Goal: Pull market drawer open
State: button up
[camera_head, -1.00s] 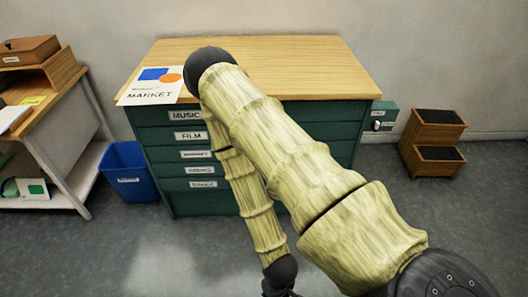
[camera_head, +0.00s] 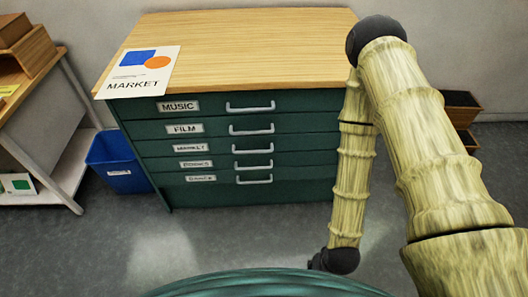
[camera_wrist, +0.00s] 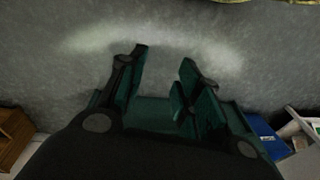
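The market drawer (camera_head: 215,148) is the third one down in a dark green cabinet (camera_head: 140,148) and appears shut. It has a white "MARKET" label (camera_head: 190,148) and a pale bar handle (camera_head: 252,151) to the right of it. The drawers above and below it also look shut. My gripper (camera_wrist: 165,64) shows in the wrist view with its two dark green fingers apart and nothing between them, over grey floor. In the head view the fingers are not visible; my wrist is low, in front and to the right of the drawer handles.
A MARKET poster (camera_head: 142,72) lies on the cabinet's wooden top (camera_head: 250,45), overhanging its front left edge. A blue bin (camera_head: 118,162) stands left of the cabinet, beside a side table (camera_head: 40,150). Wooden boxes (camera_head: 460,105) stand right. The floor before the drawers is clear.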

jog(key=w+a+f+m+t+y+b, duration=0.1)
jog(key=w+a+f+m+t+b, duration=0.35)
jog(key=w+a, duration=0.5)
jog(key=m+t+h+b, duration=0.2)
jog(key=m+t+b, duration=0.9)
jog(key=b, duration=0.7)
send_near(252, 151)
jog(key=g, duration=0.1)
jog(key=shift+m, duration=0.45)
jog(key=w, duration=0.3)
jog(key=w+f+b, duration=0.1)
jog(key=w, duration=0.2)
jog(key=w+b, duration=0.1)
jog(key=w, duration=0.3)
jog(key=shift+w+f, duration=0.1)
jog(key=shift+f, duration=0.25)
grip_shut()
